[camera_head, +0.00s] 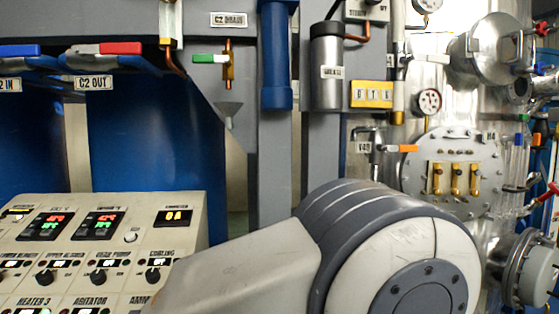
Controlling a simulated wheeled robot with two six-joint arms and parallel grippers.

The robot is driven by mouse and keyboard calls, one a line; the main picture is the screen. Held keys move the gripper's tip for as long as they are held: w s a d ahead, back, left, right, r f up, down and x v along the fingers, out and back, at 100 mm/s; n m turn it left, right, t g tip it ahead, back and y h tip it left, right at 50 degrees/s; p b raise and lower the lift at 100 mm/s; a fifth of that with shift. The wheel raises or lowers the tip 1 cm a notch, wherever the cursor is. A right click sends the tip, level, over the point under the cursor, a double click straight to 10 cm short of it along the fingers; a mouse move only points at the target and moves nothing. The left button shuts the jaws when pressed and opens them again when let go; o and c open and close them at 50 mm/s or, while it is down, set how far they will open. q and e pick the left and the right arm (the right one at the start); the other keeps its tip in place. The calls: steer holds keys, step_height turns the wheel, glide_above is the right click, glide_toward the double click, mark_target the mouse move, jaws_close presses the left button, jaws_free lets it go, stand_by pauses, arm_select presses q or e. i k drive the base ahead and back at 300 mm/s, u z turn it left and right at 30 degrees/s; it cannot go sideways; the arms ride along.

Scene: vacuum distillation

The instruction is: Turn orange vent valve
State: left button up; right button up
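An orange valve handle (402,148) points to the right from a metal pipe fitting at the right of the head view, next to a small tag (363,147) that seems to read "V40". The handle lies roughly level, in front of the upper left of a round bolted flange (452,172). Neither of my grippers shows in the view. A large white and grey link of one of my arms fills the lower middle, below the orange handle and apart from it in the picture. I cannot tell which arm it is.
A control panel (168,237) with knobs and displays stands at the lower left. A green-handled valve (210,59), a blue pipe (276,60), a metal cylinder (327,75) and a yellow sign (371,94) are nearby. A gauge (429,101) sits above the flange.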

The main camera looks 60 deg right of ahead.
mark_target(401, 148)
steer(key=z, duration=2.4)
steer(key=k, duration=0.5)
steer(key=z, duration=0.55)
steer(key=i, duration=0.9)
steer(key=u, duration=0.6)
